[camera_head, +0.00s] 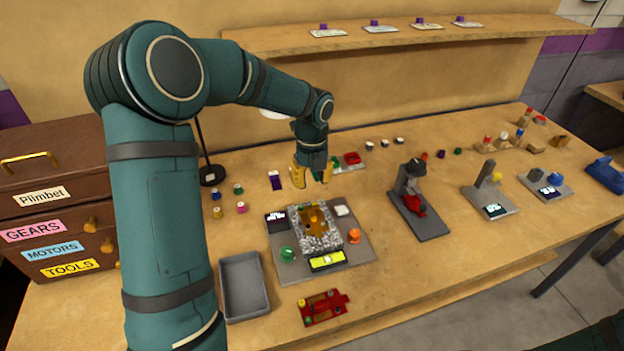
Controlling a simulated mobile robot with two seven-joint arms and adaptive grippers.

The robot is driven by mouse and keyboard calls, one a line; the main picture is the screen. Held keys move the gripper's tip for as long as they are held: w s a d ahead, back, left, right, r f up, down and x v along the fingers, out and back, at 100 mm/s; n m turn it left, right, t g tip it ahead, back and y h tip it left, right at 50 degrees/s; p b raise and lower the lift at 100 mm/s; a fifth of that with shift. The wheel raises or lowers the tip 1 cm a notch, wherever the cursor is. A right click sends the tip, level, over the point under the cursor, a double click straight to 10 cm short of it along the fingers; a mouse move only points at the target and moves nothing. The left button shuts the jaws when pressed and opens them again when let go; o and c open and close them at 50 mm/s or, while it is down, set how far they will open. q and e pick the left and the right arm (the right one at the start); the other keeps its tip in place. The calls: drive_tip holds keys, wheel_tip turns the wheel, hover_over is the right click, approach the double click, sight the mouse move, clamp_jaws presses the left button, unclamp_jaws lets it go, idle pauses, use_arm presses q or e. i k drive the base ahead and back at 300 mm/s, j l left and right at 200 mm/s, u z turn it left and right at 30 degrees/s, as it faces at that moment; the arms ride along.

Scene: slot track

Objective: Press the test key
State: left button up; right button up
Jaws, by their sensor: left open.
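My left gripper (313,181) is open and empty, its yellow fingers pointing down. It hangs above the back edge of a grey test station (357,248) in the middle of the table. On the station are a track block (296,226) with a yellow-brown piece (314,226) in it, a green round button (287,254), an orange round button (354,236), a white key (342,210) and a yellow display (327,261). No label readable here tells which one is the test key. The gripper touches none of them. My right gripper is out of view.
A grey tray (228,288) lies left of the station and a red plate (323,307) in front. A press-like device (420,205) stands to the right. Small coloured pegs, a dark stand (209,174) and a red part (351,158) are behind. Drawers (60,220) stand left.

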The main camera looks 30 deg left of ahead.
sight(341, 209)
drive_tip(key=k, duration=1)
